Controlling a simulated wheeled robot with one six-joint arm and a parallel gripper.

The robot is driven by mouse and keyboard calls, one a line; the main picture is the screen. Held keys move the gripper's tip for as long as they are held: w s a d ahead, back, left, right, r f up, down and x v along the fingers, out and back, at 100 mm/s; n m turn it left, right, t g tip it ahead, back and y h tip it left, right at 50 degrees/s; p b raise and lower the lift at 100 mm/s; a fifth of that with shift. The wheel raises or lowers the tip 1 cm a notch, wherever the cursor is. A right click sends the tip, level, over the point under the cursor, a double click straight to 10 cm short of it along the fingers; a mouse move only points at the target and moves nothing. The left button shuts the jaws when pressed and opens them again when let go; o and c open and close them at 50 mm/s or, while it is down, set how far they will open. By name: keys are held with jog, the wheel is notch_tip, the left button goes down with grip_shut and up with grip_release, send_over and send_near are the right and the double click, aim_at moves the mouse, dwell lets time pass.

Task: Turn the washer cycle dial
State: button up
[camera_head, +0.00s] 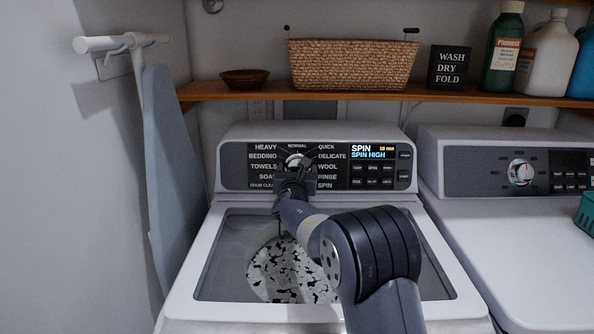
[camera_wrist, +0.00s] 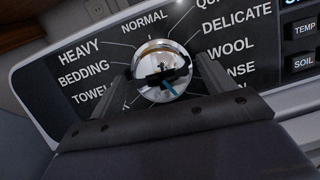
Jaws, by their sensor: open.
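The washer (camera_head: 192,285) stands in the middle of the head view, its control panel (camera_head: 262,170) at the back. The chrome cycle dial (camera_head: 297,159) is ringed by cycle names, and the display (camera_head: 374,152) reads SPIN and SPIN HIGH. My gripper (camera_head: 295,168) is at the dial and hides its lower part in the head view. In the wrist view the dial (camera_wrist: 161,70) sits between the two open fingers of my gripper (camera_wrist: 168,78), one on each side. A teal mark on the dial points to the lower right. I cannot tell whether the fingers touch it.
The washer's lid window (camera_head: 225,260) shows black-and-white cloth inside. A dryer (camera_head: 500,225) stands at right with its own dial (camera_head: 522,172). A wooden shelf (camera_head: 230,92) above holds a basket (camera_head: 350,66) and bottles. An ironing board (camera_head: 172,180) is at left.

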jog(key=shift+c, duration=0.4)
jog(key=c, duration=0.9)
jog(key=shift+f, duration=0.1)
jog(key=n+y+b, duration=0.1)
jog(key=n+b, duration=0.2)
jog(key=n, duration=0.1)
jog(key=shift+d+f+b, duration=0.1)
jog(key=shift+b, duration=0.2)
jog(key=shift+n+y+b, duration=0.9)
jog(key=shift+n+b, duration=0.3)
jog(key=shift+n, duration=1)
